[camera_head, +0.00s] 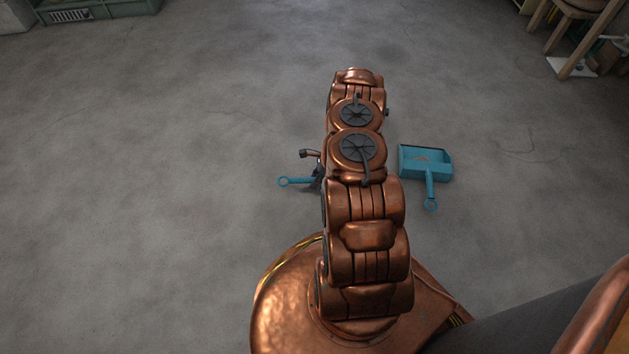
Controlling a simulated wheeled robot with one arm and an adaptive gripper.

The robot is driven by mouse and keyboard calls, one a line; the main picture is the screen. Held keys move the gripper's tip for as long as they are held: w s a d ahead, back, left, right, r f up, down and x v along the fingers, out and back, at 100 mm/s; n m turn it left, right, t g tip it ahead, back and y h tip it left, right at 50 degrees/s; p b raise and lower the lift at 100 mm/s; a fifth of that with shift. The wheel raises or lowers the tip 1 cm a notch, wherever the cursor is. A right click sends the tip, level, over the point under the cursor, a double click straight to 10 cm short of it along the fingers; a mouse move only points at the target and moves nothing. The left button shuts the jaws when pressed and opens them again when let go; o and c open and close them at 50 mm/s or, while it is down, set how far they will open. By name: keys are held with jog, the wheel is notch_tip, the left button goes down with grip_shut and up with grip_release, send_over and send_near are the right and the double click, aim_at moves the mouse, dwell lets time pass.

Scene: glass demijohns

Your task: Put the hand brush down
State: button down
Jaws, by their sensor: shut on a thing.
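The hand brush (296,181) shows as a blue handle with a ring at its left end, left of my arm. Its right part is hidden behind my gripper and arm. My gripper (316,178) shows only partly, at the left side of my arm, and is shut on the brush near the inner end of the handle. The brush is low, close to the grey floor (180,190); I cannot tell whether it touches it.
A blue dustpan (428,165) lies on the floor just right of my arm, its handle toward me. A green crate (95,10) stands at the far left. A wooden stool (575,25) stands at the far right. The floor on the left is clear.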

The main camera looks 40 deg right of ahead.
jog(key=c, duration=1)
grip_release()
